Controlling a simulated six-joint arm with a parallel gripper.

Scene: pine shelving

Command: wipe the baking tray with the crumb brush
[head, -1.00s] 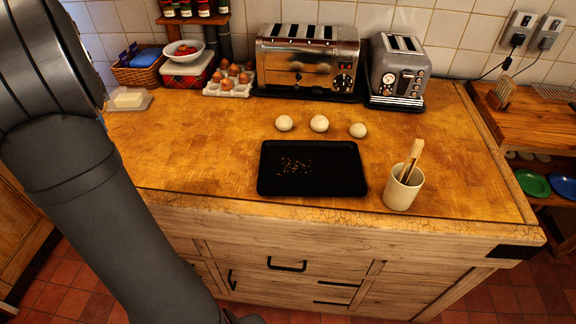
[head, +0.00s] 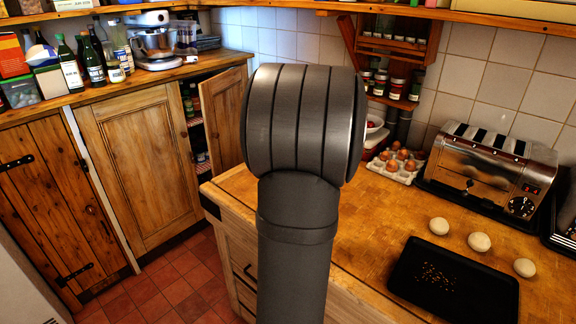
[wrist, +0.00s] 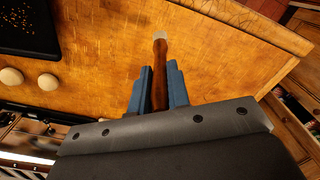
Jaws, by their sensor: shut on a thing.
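The black baking tray (head: 482,297) lies flat on the wooden counter at lower right of the head view, with brown crumbs (head: 437,277) near its left part. A corner of the tray (wrist: 14,46) also shows at upper left of the wrist view. In the wrist view my gripper (wrist: 158,76) has its blue fingers shut on the brown wooden handle of what looks like the crumb brush (wrist: 160,62), whose far end is pale. They are over bare counter, to one side of the tray. My arm hides the gripper in the head view.
Several pale dough balls (head: 480,242) lie along the tray's back edge. A chrome toaster (head: 488,165) and an egg carton (head: 397,165) stand behind. The counter (head: 365,222) left of the tray is clear. A cupboard door (head: 224,112) stands open further left.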

